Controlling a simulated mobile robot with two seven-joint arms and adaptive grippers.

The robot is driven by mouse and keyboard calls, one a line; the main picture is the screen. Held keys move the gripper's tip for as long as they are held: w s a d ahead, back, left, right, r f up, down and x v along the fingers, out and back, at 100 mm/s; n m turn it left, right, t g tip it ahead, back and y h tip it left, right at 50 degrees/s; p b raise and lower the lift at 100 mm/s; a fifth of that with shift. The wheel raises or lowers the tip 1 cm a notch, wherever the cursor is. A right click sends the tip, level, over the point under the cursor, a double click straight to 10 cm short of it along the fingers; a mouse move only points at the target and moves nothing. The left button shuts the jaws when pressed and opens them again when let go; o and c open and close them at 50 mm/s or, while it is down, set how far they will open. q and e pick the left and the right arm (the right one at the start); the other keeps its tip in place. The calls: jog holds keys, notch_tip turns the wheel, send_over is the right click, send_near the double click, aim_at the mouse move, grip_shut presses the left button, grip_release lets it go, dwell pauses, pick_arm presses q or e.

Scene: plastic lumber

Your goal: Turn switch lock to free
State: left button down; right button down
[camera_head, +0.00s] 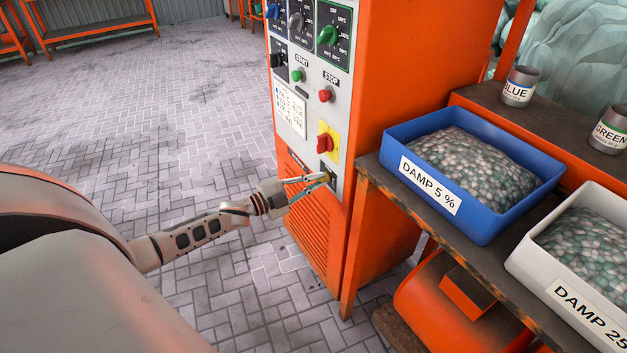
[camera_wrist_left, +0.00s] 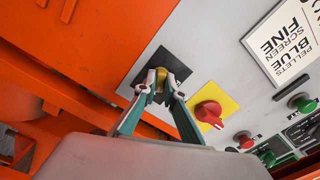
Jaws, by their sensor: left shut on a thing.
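The switch lock is a small yellowish knob (camera_wrist_left: 161,77) on a dark square plate (camera_wrist_left: 178,70), low on the grey control panel (camera_head: 311,120). In the head view the dark plate (camera_head: 328,174) is partly hidden by my fingers. My left gripper (camera_head: 323,180) reaches the panel from the left, and in the left wrist view (camera_wrist_left: 160,88) its two fingertips are closed on the sides of the knob. Lettering on the plate is too small or covered to read. My right gripper does not show.
A red rotary switch on a yellow plate (camera_head: 332,141) sits just above. Green start (camera_head: 297,75) and red stop (camera_head: 325,95) buttons are higher up. A bench with a blue tray (camera_head: 478,222) and a white tray (camera_head: 520,256) stands close on the right.

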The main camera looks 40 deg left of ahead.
pick_arm(q)
jog(key=shift+w+d+r+n+p, duration=0.1)
jog(key=shift+n+p, duration=0.35)
jog(key=shift+n, duration=1.65)
jog(key=shift+r+n+p, duration=0.1)
jog(key=shift+n+p, duration=0.3)
jog(key=shift+n, duration=1.7)
jog(key=shift+w+d+r+n+p, duration=0.1)
jog(key=shift+n+p, duration=0.35)
jog(key=shift+n, duration=1.65)
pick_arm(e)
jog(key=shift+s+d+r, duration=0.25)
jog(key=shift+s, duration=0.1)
pick_arm(q)
jog(key=c, duration=2.1)
grip_release()
jog(key=shift+c, duration=0.2)
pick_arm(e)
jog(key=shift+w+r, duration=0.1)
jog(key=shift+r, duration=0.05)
pick_arm(q)
jog(key=shift+s+f, duration=0.1)
jog(key=shift+f, duration=0.05)
